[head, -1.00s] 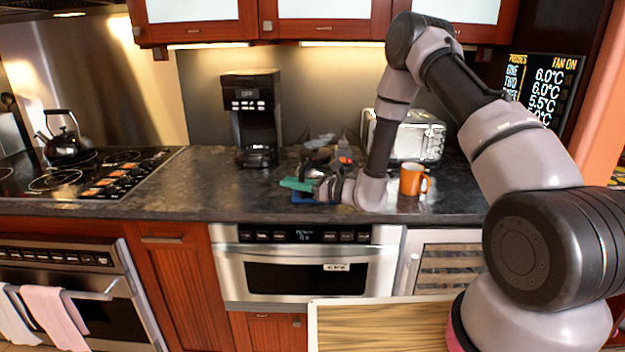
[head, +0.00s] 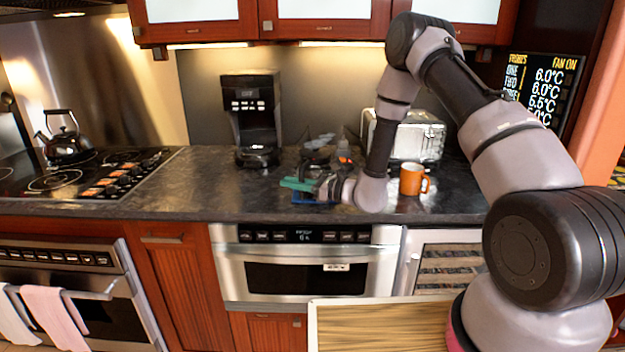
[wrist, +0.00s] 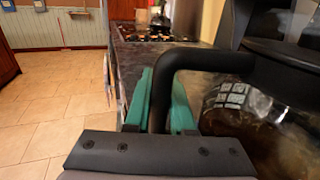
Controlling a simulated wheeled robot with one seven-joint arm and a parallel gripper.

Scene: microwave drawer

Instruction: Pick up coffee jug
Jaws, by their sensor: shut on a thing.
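The coffee jug (wrist: 252,120) shows close up at the right of the wrist view, a glass body with brown inside and a black lid. Its black handle (wrist: 160,95) runs down between the teal fingers of my gripper (wrist: 162,108), which is shut on it. In the head view my gripper (head: 298,184) is low over the counter, right of the coffee maker. The jug (head: 315,158) is partly hidden there behind my wrist. I cannot tell whether its base touches the counter.
The black coffee maker (head: 254,115) stands left of the jug. An orange mug (head: 412,180) and a silver toaster (head: 415,138) are to the right. A blue thing (head: 308,198) lies under my gripper. The counter (head: 205,180) is clear at left, before the stove.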

